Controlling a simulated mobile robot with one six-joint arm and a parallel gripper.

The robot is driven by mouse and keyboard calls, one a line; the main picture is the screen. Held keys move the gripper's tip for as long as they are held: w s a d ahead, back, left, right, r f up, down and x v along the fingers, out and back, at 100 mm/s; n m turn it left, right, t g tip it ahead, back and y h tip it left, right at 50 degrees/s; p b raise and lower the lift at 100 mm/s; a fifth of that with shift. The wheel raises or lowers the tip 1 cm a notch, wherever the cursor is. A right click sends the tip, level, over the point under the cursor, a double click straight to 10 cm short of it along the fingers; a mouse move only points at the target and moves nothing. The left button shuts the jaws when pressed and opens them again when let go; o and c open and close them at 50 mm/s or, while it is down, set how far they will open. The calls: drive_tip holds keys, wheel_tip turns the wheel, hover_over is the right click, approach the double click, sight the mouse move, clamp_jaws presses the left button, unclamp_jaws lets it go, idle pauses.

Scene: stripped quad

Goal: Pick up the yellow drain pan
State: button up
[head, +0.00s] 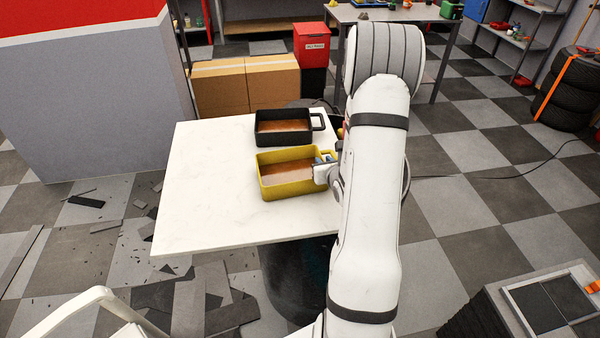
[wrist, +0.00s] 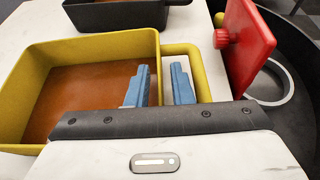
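The yellow drain pan (head: 268,189) sits on the white tabletop, with brown liquid inside and a loop handle on its right side. In the wrist view the pan (wrist: 100,48) fills the left, and its handle (wrist: 206,75) is at centre right. My gripper (head: 325,160) is at the handle side of the pan. In the wrist view its blue fingers (wrist: 160,85) are apart. They straddle the pan's right wall, one on the pan side and one within the handle loop. I cannot tell whether either finger touches the wall.
A black pan (head: 284,138) with brown liquid stands just behind the yellow one. A red object (wrist: 245,45) and a dark round container (wrist: 295,75) are right of the handle. The white tabletop (head: 205,205) is clear at left and front.

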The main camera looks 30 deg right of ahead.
clamp_jaws()
drive_tip(key=shift+r, duration=0.15)
idle(0.4)
